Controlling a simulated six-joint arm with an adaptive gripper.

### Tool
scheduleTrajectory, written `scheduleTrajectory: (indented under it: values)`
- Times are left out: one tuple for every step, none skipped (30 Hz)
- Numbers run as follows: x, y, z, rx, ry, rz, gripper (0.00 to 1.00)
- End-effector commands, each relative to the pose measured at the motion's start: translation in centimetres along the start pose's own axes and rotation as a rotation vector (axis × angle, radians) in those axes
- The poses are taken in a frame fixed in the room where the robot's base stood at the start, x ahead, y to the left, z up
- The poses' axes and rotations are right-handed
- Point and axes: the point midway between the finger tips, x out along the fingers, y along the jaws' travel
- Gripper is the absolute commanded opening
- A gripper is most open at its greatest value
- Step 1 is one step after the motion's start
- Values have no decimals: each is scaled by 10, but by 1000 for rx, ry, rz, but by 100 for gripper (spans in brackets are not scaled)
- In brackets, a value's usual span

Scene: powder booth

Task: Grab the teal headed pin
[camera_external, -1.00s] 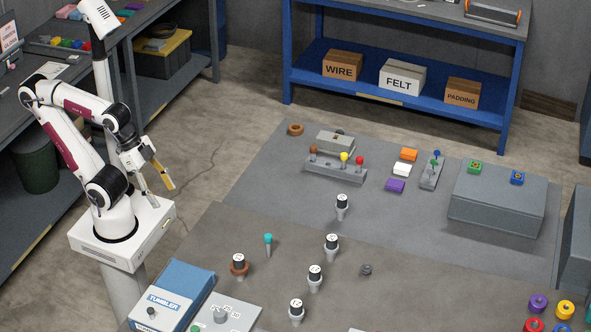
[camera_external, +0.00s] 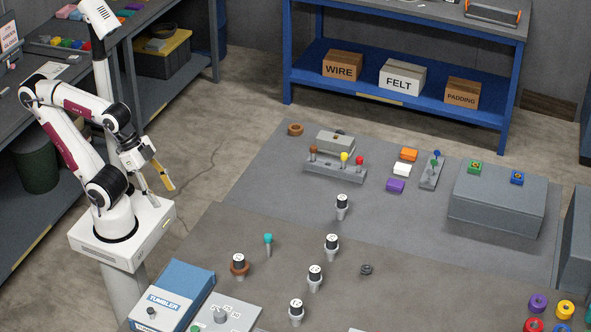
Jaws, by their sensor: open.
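The teal headed pin (camera_external: 268,241) stands upright on the grey table, teal head up, near the table's left part. My gripper (camera_external: 157,190) hangs over the floor side, left of and above the pin in the picture, well apart from it. Its fingers are open with nothing between them.
A blue tumbler box (camera_external: 172,291) lies at the front left. A grey rack with coloured pins (camera_external: 335,171) stands farther back.

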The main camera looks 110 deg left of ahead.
Motion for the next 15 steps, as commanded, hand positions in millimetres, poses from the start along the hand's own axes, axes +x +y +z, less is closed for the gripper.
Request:
scheduleTrajectory:
  values:
    - [0,0,0,0,0,0,37]
    - [0,0,0,0,0,0,37]
    - [0,0,0,0,0,0,37]
    - [0,0,0,0,0,0,37]
    - [0,0,0,0,0,0,37]
    - [0,0,0,0,0,0,37]
    - [0,0,0,0,0,0,37]
    - [0,0,0,0,0,0,37]
    - [0,0,0,0,0,0,37]
    - [0,0,0,0,0,0,37]
    - [0,0,0,0,0,0,37]
    - [0,0,-1,0,1,2,37]
    - [1,1,-1,0,2,3,37]
    - [1,2,-2,0,4,6,37]
    - [3,3,-4,0,7,11,37]
